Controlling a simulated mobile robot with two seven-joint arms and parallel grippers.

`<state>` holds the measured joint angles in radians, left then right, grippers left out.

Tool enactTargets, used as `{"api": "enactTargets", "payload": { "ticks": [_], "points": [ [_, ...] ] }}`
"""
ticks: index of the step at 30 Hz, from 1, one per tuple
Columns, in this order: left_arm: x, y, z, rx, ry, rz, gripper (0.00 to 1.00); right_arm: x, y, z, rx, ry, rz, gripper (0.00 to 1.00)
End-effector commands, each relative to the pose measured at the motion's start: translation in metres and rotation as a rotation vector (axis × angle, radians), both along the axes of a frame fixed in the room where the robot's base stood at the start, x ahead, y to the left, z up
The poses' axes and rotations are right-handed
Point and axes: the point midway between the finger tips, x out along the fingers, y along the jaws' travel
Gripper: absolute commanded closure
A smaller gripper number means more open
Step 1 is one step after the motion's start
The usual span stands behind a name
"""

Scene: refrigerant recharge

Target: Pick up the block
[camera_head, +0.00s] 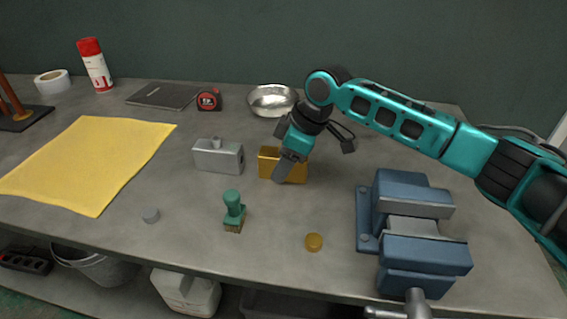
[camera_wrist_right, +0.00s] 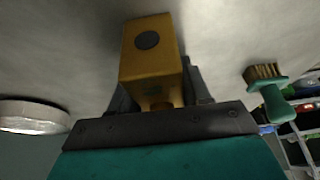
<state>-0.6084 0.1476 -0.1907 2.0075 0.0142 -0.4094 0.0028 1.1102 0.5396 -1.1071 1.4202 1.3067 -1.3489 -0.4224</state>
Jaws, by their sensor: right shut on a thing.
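A brass-yellow block (camera_head: 298,171) is near the middle of the workbench, partly hidden by my gripper. My right gripper (camera_head: 285,165) comes down on it from above and is shut on it. In the right wrist view the yellow block (camera_wrist_right: 150,58) sits between the two dark fingers (camera_wrist_right: 158,90), and a dark round spot shows on its face. I cannot tell whether the block touches the bench or is just above it. A grey metal block (camera_head: 218,156) with a small knob on top stands to its left. My left gripper is not in view.
A blue vise (camera_head: 415,235) stands at the right. A metal bowl (camera_head: 272,99) and a tape measure (camera_head: 209,98) are behind. A yellow cloth (camera_head: 90,160) lies left.

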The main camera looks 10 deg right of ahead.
Motion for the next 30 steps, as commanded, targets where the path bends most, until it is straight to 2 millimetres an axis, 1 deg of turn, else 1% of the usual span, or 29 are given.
{"api": "enactTargets", "payload": {
  "ticks": [1, 6, 16, 19, 23, 26, 30],
  "points": [
    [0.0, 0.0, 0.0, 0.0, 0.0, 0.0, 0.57, 0.0, 0.0, 0.0, 0.0, 0.0, 0.0, 0.83],
    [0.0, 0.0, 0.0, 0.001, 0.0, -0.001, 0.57, 0.0, 0.0, 0.0, 0.0, 0.0, 0.0, 0.99],
    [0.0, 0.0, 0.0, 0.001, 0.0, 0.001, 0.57, 0.001, 0.0, 0.003, 0.003, -0.004, 0.0, 1.0],
    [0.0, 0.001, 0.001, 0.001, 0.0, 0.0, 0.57, 0.001, 0.001, 0.009, 0.002, -0.005, 0.001, 1.0],
    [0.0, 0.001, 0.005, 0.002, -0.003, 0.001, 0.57, 0.001, 0.001, 0.03, 0.004, -0.007, 0.001, 1.0],
    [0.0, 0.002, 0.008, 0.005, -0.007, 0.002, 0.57, 0.002, 0.001, 0.054, 0.004, -0.008, 0.001, 1.0],
    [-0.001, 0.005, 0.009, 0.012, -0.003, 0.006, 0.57, 0.001, 0.001, 0.094, 0.005, -0.009, 0.002, 1.0]
  ]
}}
